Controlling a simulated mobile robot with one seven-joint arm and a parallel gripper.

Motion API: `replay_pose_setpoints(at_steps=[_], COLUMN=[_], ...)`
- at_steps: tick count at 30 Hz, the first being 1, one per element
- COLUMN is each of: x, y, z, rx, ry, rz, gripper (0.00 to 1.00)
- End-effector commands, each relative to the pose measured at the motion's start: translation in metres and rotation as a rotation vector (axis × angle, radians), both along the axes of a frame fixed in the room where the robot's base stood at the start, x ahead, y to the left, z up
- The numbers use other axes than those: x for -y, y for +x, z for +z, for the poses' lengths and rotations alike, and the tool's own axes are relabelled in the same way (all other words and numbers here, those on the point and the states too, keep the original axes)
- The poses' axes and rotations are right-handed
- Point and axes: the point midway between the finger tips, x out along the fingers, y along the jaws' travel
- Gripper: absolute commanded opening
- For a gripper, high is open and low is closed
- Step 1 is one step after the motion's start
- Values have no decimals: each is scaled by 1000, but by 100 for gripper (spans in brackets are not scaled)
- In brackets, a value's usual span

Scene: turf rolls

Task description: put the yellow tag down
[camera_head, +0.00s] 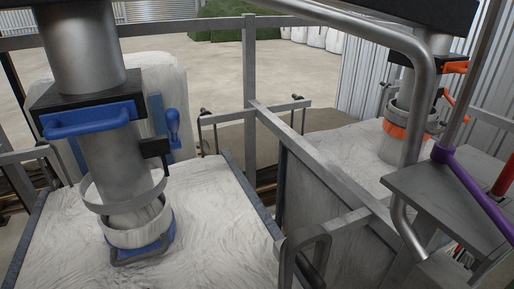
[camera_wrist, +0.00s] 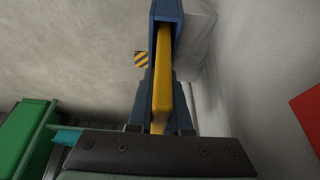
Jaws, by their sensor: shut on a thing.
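The yellow tag (camera_wrist: 163,75) shows in the wrist view as a long, narrow yellow strip. My gripper (camera_wrist: 166,22) is shut on it, with the dark blue fingers on either side. The tag's far end is partly hidden between the fingertips. I cannot tell from this view whether the tag touches any surface. Neither my gripper nor the tag is visible in the head view.
The wrist view shows a green object (camera_wrist: 26,135) at lower left, a striped patch (camera_wrist: 141,60) and a red panel (camera_wrist: 308,118). In the head view, a blue-handled spout (camera_head: 110,150) enters a white bag (camera_head: 205,205); grey rails (camera_head: 250,85) stand beside it.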

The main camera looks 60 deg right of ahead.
Motion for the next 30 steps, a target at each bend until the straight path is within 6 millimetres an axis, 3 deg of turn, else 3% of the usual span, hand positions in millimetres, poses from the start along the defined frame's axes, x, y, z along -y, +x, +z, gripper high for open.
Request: replay_pose_setpoints(at_steps=[5, 6, 10, 20, 26, 30], x=[0, 0, 0, 0, -4, -15], y=[0, 0, 0, 0, 4, 11], z=[-3, -3, -3, 0, 25, 56], rx=[1, 0, 0, 0, 3, 3], ry=[-1, 0, 0, 0, -1, -1], rz=[-1, 0, 0, 0, 2, 2], gripper=[0, 22, 46, 47, 47, 47])
